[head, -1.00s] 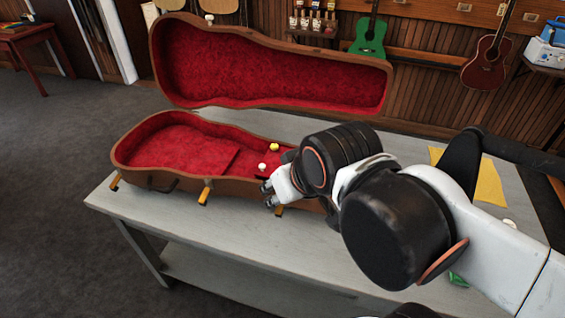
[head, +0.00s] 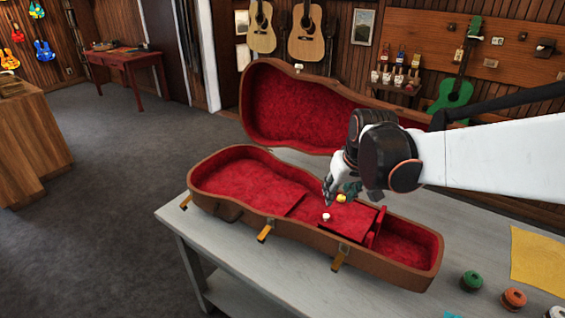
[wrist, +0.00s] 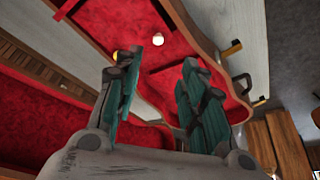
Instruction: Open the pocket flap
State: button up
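An open brown ukulele case (head: 225,208) with red plush lining lies on the grey table. The red pocket flap (head: 352,217) covers a compartment in its middle. A white knob (head: 325,217) and a yellow knob (head: 341,198) show at the flap. My gripper (head: 337,194) is over the case beside the knobs, with its fingers apart and nothing between them. In the wrist view, the white knob (wrist: 158,40) lies beyond the open fingers (wrist: 155,85). The yellow knob (wrist: 115,56) is partly hidden by the left finger. I cannot tell whether a finger touches it.
The raised case lid (head: 300,110) stands behind my gripper. Orange latches (head: 340,257) stick out along the case's front edge. Several small round spools (head: 513,299) and a yellow cloth (head: 538,258) are on the table at right.

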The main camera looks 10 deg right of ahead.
aim_at(327, 215)
jog(key=b+x, duration=0.2)
jog(key=x, duration=0.5)
jog(key=b+x, duration=0.3)
jog(key=x, duration=0.4)
jog(key=shift+w+d+f, duration=0.2)
jog(key=shift+w+f, duration=0.05)
jog(key=shift+w, duration=0.05)
grip_shut()
